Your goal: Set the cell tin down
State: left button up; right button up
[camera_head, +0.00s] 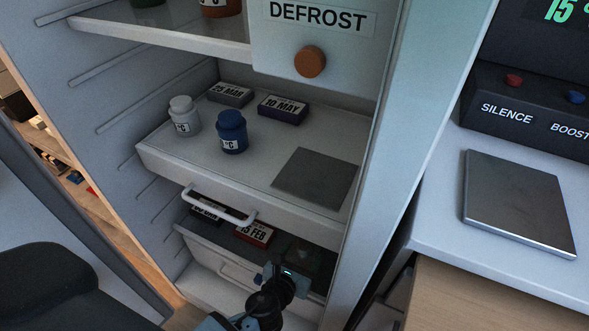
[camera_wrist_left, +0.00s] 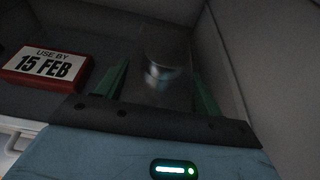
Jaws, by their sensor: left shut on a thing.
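My left gripper (camera_head: 289,277) reaches into the open lower drawer of the fridge. In the left wrist view its green fingers (camera_wrist_left: 160,88) are shut on a dim grey metallic cylinder, the cell tin (camera_wrist_left: 165,62). The tin looks upright, low inside the drawer near its right wall. It is dark and slightly blurred, and I cannot tell whether its base touches the drawer floor. In the head view the tin is hard to make out behind the gripper. My right gripper is not in view.
A red "15 FEB" box (camera_wrist_left: 45,66) lies left of the gripper in the drawer. The shelf (camera_head: 255,165) above holds a white jar (camera_head: 184,115), a blue jar (camera_head: 231,131), two date boxes and a grey plate (camera_head: 315,178). Another metal plate (camera_head: 515,200) lies on the right counter.

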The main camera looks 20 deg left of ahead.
pick_arm(q)
jog(key=shift+f+b, duration=0.4)
jog(key=o, duration=1.2)
jog(key=shift+r+p, duration=0.55)
jog(key=p+v, duration=0.2)
jog(key=v, duration=1)
jog(key=shift+d, duration=0.2)
